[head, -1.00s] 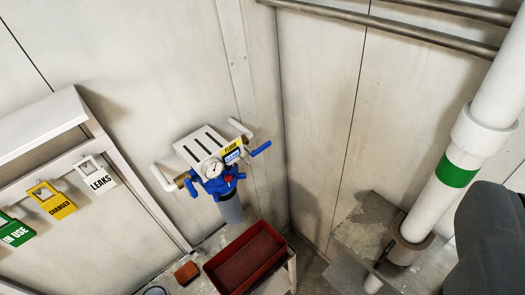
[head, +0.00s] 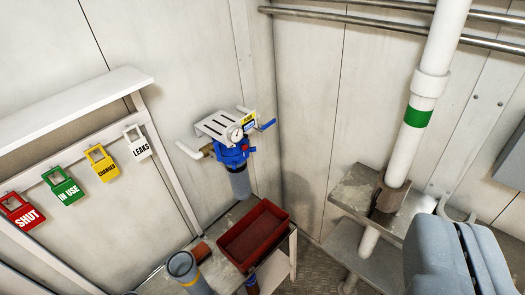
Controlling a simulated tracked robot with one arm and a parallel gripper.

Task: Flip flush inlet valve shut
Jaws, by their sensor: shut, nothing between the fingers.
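The flush filter unit (head: 232,150) is on the wall left of the corner, with a blue head, a round gauge (head: 236,133) and a grey bowl below. A yellow label (head: 248,119) marks it. A blue lever handle (head: 267,126) sticks out on its right side, pointing right and slightly up. Another blue lever at the left pipe is hard to make out. My gripper (head: 455,258) shows as a grey body at the lower right, well apart from the filter unit. It is shut and holds nothing.
A red tray (head: 254,236) sits on a bench below the unit. A grey cup-like cylinder (head: 182,266) stands left of it. Several tags, including a red one (head: 20,211), hang under a shelf (head: 75,108). A white pipe with a green band (head: 417,117) stands at right.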

